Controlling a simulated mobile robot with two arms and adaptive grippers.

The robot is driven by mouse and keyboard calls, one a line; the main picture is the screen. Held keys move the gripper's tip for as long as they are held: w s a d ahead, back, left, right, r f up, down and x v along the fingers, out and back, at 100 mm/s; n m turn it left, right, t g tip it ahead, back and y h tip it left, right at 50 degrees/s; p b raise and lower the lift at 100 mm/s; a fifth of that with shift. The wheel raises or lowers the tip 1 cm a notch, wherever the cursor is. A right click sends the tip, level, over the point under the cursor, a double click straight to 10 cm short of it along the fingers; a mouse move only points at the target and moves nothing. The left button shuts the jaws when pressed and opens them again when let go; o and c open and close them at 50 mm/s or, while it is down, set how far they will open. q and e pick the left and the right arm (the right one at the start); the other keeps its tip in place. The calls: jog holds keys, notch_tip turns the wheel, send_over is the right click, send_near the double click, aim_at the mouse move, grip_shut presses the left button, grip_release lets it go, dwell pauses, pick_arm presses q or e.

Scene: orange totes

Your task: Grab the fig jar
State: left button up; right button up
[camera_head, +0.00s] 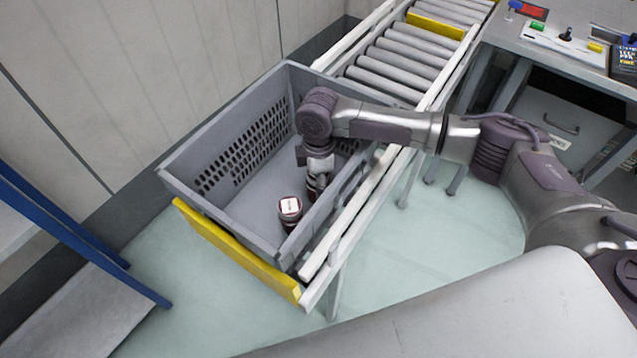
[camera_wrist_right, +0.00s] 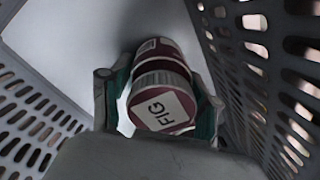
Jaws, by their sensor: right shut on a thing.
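The fig jar (camera_wrist_right: 165,105), with a dark red lid and a white label reading FIG, sits between the fingers of my right gripper (camera_wrist_right: 158,112) in the right wrist view. The fingers are shut on it, one on each side. In the head view my right gripper (camera_head: 318,180) reaches down into the grey crate (camera_head: 262,192), and the held jar is mostly hidden by it. A second jar (camera_head: 290,208) with a dark red lid and white label stands in the crate nearer the front. My left gripper is out of view.
The crate has perforated walls close around the gripper. It sits on the end of a roller conveyor (camera_head: 400,62) with a yellow end stop (camera_head: 235,250). A workbench with controls (camera_head: 560,42) stands at the right, and a blue-framed rack (camera_head: 75,235) at the left.

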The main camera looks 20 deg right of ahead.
jog(key=shift+c, duration=1)
